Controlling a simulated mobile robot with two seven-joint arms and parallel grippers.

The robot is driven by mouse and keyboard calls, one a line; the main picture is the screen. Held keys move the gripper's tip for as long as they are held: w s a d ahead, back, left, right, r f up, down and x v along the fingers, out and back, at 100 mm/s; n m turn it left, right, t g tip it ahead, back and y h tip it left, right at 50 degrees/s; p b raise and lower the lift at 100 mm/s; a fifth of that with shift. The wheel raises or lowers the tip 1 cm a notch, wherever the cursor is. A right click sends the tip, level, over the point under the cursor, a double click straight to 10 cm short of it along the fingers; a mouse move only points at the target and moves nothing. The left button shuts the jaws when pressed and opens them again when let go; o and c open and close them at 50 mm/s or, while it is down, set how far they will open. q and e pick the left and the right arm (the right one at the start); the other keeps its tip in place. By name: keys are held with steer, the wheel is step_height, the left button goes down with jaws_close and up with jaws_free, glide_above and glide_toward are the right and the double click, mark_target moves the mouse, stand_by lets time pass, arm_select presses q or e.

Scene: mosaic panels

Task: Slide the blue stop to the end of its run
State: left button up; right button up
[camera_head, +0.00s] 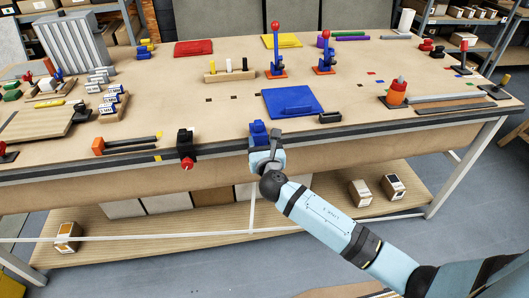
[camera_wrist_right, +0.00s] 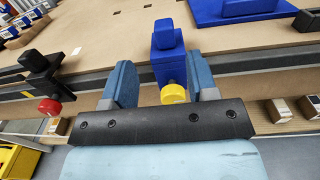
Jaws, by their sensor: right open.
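The blue stop (camera_head: 258,133) sits on the dark rail (camera_head: 335,131) along the table's front edge. In the right wrist view the blue stop (camera_wrist_right: 167,66) shows a raised blue block on top and a yellow knob (camera_wrist_right: 173,94) facing me. My right gripper (camera_head: 264,151) is at the table's front edge, directly at the stop. In its wrist view the right gripper (camera_wrist_right: 162,80) is open, with one blue finger on each side of the stop. I cannot tell whether either finger touches it. In the head view the gripper hides the knob. My left gripper is out of view.
A black stop with a red knob (camera_head: 186,148) sits on the same rail to the left. A blue panel (camera_head: 292,101) with a raised block lies behind the blue stop. A small black block (camera_head: 330,117) lies to the right. Red-knobbed posts (camera_head: 276,52) stand farther back.

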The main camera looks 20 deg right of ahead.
steer(key=shift+v, duration=2.4)
steer(key=s+a+f+m+g+y+p, duration=0.1)
steer(key=s+f+m, duration=0.3)
steer(key=s+m, duration=0.5)
steer(key=s+a+f+m+g+y+p, duration=0.2)
steer(key=s+f+m+g+y+p, duration=0.1)
steer(key=s+m, duration=0.7)
steer(key=s+a+f+m+g+y+p, duration=0.2)
steer(key=s+f+m, duration=0.3)
steer(key=s+m, duration=0.4)
steer(key=shift+s+a+f+m+g+y+p, duration=0.15)
steer(key=shift+f+m+g+y+p, duration=0.15)
steer(key=shift+m+y+p, duration=0.65)
steer(key=shift+m+h, duration=0.25)
steer(key=shift+h, duration=0.1)
